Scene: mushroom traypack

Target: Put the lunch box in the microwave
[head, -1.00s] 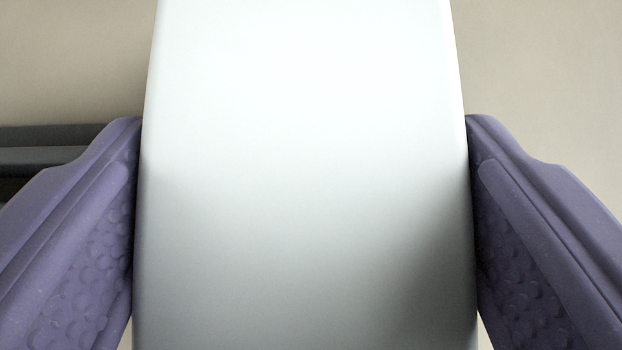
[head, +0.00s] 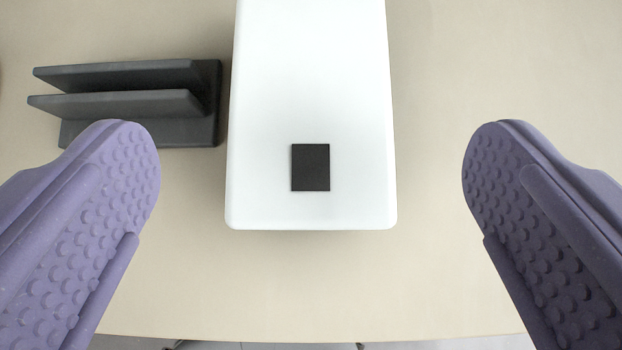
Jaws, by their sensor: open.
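A long white box-like thing (head: 310,80) with rounded corners and a small black rectangle (head: 310,167) near its lower end lies on the table. Its far end is cut off by the top of the picture. I cannot tell for sure whether it is the lunch box. My gripper (head: 311,140) is open and empty, its two purple studded fingers well apart on either side of the white thing and touching nothing. Nothing in view is clearly a microwave.
A dark grey stand (head: 190,130) with two long plates is on the beige table (head: 330,290), close to the left side of the white thing. The table's edge runs along the bottom of the picture. The table is clear to the right.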

